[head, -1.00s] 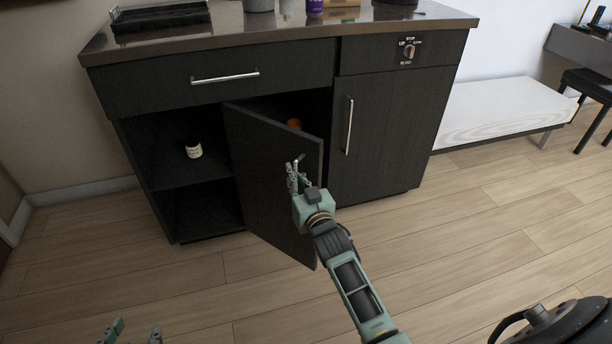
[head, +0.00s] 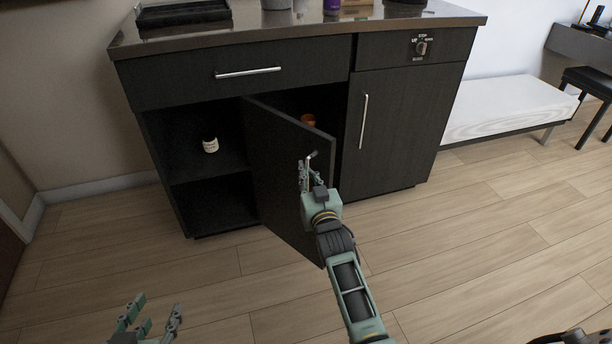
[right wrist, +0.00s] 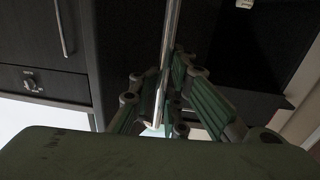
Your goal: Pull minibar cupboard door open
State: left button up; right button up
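The dark cupboard door (head: 285,185) stands ajar in the head view, with its handle-side edge swung out toward me. Its upright metal handle (head: 314,156) is near that edge; the bar also shows in the right wrist view (right wrist: 171,35). My right gripper (head: 310,178) is at this handle. In the right wrist view its fingers (right wrist: 160,100) lie on both sides of the bar and look closed around it. My left gripper (head: 150,318) is low at the left of the head view, empty, with its fingers spread apart.
Left of the door is an open shelf space with a small white jar (head: 210,145). An orange item (head: 308,120) shows behind the door's top edge. A closed door (head: 400,130) is at the right, below a dial (head: 421,47). The wooden floor (head: 480,250) in front is clear.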

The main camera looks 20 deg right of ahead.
jog(key=shift+o, duration=0.4)
jog(key=shift+s+d, duration=0.15)
jog(key=shift+d, duration=0.05)
jog(key=shift+a, duration=0.15)
jog(key=s+a, duration=0.1)
jog(key=s, duration=1)
jog(key=shift+s, duration=0.4)
jog(key=shift+a, duration=0.1)
jog(key=shift+c, duration=0.3)
